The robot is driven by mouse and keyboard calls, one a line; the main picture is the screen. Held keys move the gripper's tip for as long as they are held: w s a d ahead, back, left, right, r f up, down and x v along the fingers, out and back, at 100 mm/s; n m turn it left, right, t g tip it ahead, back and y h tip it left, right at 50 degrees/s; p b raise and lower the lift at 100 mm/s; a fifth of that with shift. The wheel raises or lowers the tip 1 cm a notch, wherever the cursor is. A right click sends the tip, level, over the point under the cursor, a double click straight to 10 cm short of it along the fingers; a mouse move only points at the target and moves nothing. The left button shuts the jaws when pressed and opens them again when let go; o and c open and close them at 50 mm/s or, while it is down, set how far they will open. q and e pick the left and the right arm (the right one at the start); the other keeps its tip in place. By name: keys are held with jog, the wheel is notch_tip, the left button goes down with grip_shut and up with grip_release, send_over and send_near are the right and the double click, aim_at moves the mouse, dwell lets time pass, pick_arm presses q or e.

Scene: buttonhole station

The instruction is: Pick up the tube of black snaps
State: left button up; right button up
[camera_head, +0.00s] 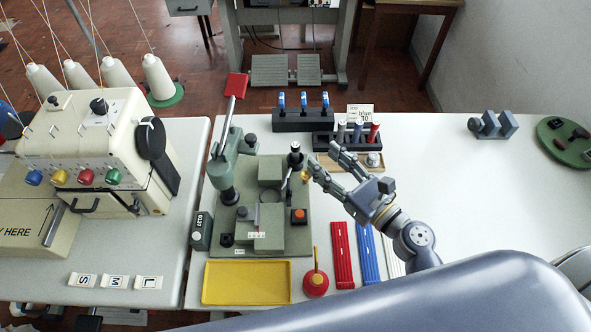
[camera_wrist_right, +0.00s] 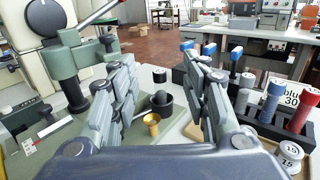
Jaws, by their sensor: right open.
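My right gripper (camera_head: 323,157) is open and empty above the table, its fingertips just in front of a dark tube rack (camera_head: 325,142). In the right wrist view, the open fingers (camera_wrist_right: 160,65) spread wide with nothing between them. The rack holds a grey tube (camera_head: 341,132), a blue tube (camera_head: 358,130) and a red tube (camera_head: 374,132), all upright. They also show in the right wrist view, right of the fingers: grey (camera_wrist_right: 243,92), blue (camera_wrist_right: 271,101), red (camera_wrist_right: 303,111). My left gripper is out of view.
The green press (camera_head: 235,165) stands left of the gripper. A dark rack (camera_head: 303,122) with blue-topped tools is behind. A wooden tray (camera_head: 325,162) lies beneath. A yellow tray (camera_head: 245,283), red oil can (camera_head: 316,281) and coloured strips are in front. The table's right side is largely clear.

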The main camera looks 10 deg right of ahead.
jog(key=b, duration=0.4)
send_near(298, 154)
jog(key=shift+w+d, duration=0.15)
jog(key=shift+w, duration=0.2)
jog(key=p+x, duration=0.1)
jog(key=x, duration=0.4)
jog(key=shift+p, duration=0.3)
jog(key=p+x, duration=0.1)
jog(key=x, duration=0.4)
jog(key=shift+w+a+f, duration=0.1)
jog(key=shift+w+a, duration=0.15)
jog(key=shift+a, duration=0.1)
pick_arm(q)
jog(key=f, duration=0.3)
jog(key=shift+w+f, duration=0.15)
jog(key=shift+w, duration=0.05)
pick_arm(e)
grip_shut()
